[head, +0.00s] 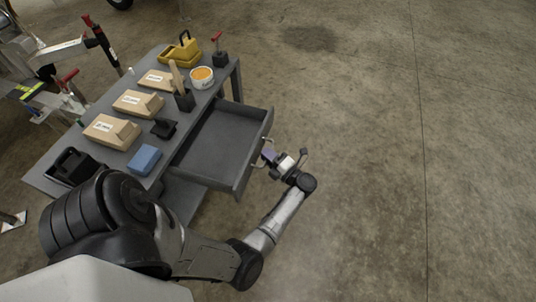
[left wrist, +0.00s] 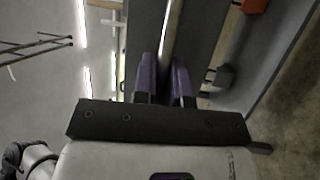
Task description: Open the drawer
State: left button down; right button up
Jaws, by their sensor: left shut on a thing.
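The grey drawer (head: 213,143) of the workbench is pulled well out in the head view, and its inside is empty. Its front carries a thin metal handle (head: 257,154). My left gripper (head: 267,156) is at this handle, on the outer side of the drawer front. In the left wrist view its purple fingers (left wrist: 164,75) are shut on the handle (left wrist: 171,35), a pale bar between them. My right gripper is not in view.
The workbench top (head: 125,160) holds several cardboard boxes (head: 138,103), a blue block (head: 144,159), a yellow carrier (head: 180,53), a white tub (head: 202,77) with orange contents and dark holders. Open concrete floor (head: 380,150) lies right of the drawer.

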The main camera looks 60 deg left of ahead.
pick_arm(q)
jog(key=shift+s+a, duration=0.25)
jog(key=c, duration=1.2)
grip_release()
jog(key=shift+w+d, duration=0.1)
jog(key=shift+w, duration=0.05)
jog(key=shift+p+v, duration=0.65)
jog(key=shift+v, duration=3.1)
